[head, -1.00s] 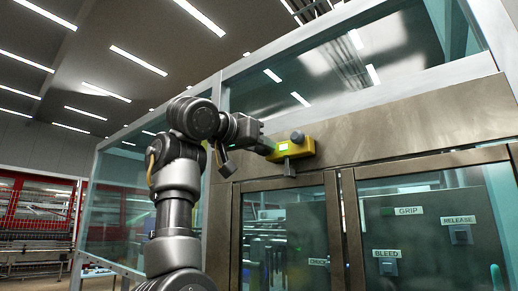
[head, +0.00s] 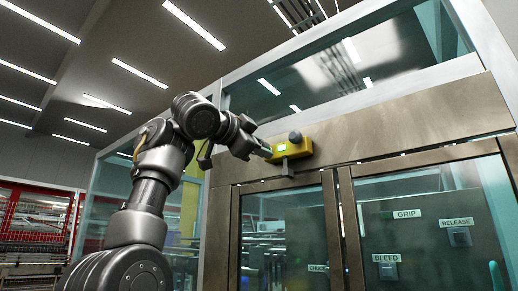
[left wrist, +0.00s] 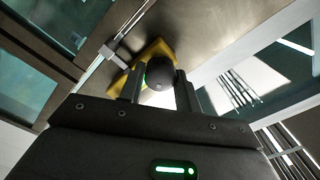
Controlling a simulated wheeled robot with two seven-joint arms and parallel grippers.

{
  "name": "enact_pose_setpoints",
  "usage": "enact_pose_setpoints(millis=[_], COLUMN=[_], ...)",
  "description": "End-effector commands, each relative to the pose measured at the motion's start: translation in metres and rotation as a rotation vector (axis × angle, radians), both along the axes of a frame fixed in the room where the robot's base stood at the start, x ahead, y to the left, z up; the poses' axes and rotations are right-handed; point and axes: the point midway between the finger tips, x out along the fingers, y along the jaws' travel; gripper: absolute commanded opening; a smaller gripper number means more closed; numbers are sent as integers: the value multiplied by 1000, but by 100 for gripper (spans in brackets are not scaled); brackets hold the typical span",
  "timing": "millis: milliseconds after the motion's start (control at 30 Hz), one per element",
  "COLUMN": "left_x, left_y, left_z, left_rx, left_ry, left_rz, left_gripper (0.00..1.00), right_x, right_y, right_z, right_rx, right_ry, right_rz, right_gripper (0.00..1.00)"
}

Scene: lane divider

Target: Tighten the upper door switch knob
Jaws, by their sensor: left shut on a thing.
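The yellow door switch housing (head: 292,149) is mounted on the metal beam above the glass doors, with a small green light on it. A dark round knob (head: 295,136) shows at its top in the head view. My left gripper (head: 268,152) reaches the housing from the left; its fingertips are hard to make out there. In the left wrist view, the two fingers of my left gripper (left wrist: 159,92) stand either side of the dark knob (left wrist: 160,72) and are shut on it, with the yellow housing (left wrist: 150,53) behind. My right gripper is not in view.
Below the beam are framed glass doors (head: 285,235) and a panel with labels such as GRIP (head: 407,214), BLEED (head: 387,257) and RELEASE (head: 457,223). Red-framed shelving (head: 35,215) stands far left. A metal bracket (left wrist: 115,57) crosses beside the housing.

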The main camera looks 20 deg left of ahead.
Motion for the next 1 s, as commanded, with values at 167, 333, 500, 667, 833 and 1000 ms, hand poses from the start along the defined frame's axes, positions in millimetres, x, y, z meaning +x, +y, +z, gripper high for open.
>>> enact_pose_setpoints(millis=[167, 333, 500, 667, 833, 1000], left_x=[0, 0, 0, 0, 1, 1], left_y=[1, 0, 0, 0, -1, -1], left_z=[0, -1, -2, -2, -3, -4], left_rx=[156, 294, 411, 492, 549, 578], left_ry=[-60, -115, -160, -192, -214, -225], left_rz=[2, 1, 1, 0, 0, -1], left_gripper=[10, 10, 10, 10, 10, 10], right_x=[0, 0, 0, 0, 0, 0], right_y=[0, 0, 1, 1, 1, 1], right_z=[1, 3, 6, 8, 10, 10], right_rx=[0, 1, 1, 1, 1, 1], right_ry=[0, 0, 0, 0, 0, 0], right_rz=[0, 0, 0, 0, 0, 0], right_gripper=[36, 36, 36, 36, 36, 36])
